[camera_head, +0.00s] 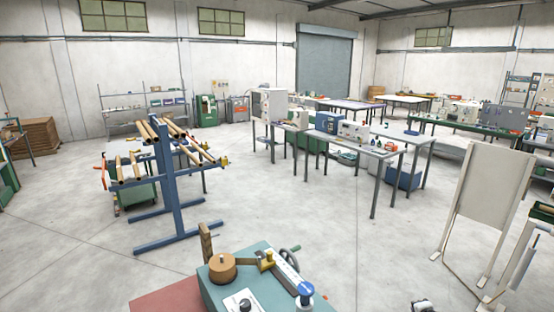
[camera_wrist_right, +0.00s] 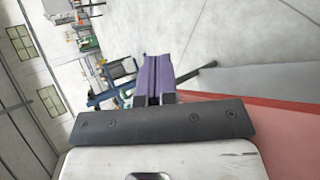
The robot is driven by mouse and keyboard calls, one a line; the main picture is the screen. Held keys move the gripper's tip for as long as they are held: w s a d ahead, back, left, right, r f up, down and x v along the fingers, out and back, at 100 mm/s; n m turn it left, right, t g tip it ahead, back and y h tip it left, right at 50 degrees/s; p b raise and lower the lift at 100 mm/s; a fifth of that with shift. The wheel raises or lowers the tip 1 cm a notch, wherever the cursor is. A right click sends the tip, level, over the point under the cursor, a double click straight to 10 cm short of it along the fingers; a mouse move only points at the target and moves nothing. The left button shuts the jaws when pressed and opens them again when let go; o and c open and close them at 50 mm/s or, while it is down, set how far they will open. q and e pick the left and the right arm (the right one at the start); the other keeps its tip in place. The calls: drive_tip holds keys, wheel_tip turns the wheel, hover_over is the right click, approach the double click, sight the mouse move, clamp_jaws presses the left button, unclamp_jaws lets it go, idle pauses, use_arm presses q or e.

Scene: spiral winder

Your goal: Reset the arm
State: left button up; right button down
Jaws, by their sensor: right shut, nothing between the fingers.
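My right gripper (camera_wrist_right: 156,60) shows in the right wrist view, its purple fingers shut together with nothing between them. It points out over the open room, apart from any object. In the head view, a small dark and white part (camera_head: 423,306) at the bottom edge may belong to my right arm. My left gripper is in neither view. The winder (camera_head: 232,290) stands on a teal top at the bottom middle of the head view.
A blue rack (camera_head: 172,190) with cardboard tubes stands left of the middle. Grey tables (camera_head: 375,150) with machines stand behind, right of centre. A pale upright panel (camera_head: 488,200) stands at the right. A red surface (camera_head: 168,302) adjoins the winder. The floor between is clear.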

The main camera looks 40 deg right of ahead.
drive_tip(key=s+a+f+m+g+y+b, duration=0.1)
drive_tip(key=s+a+f+m+y+b, duration=0.25)
drive_tip(key=a, duration=1.55)
drive_tip(key=s+a+f+m+g+y+b, duration=0.1)
drive_tip(key=s+a+f+m+y+b, duration=0.2)
drive_tip(key=a, duration=1.6)
drive_tip(key=s+a+f+m+g+y+b, duration=0.1)
drive_tip(key=s+a+m+y+b, duration=0.3)
drive_tip(key=a, duration=1.5)
wheel_tip(320, 180, up, 24)
drive_tip(key=s+n+h+p, duration=0.1)
drive_tip(key=p, duration=2.4)
drive_tip(key=shift+s+d+f, duration=0.15)
drive_tip(key=shift+s+d, duration=0.2)
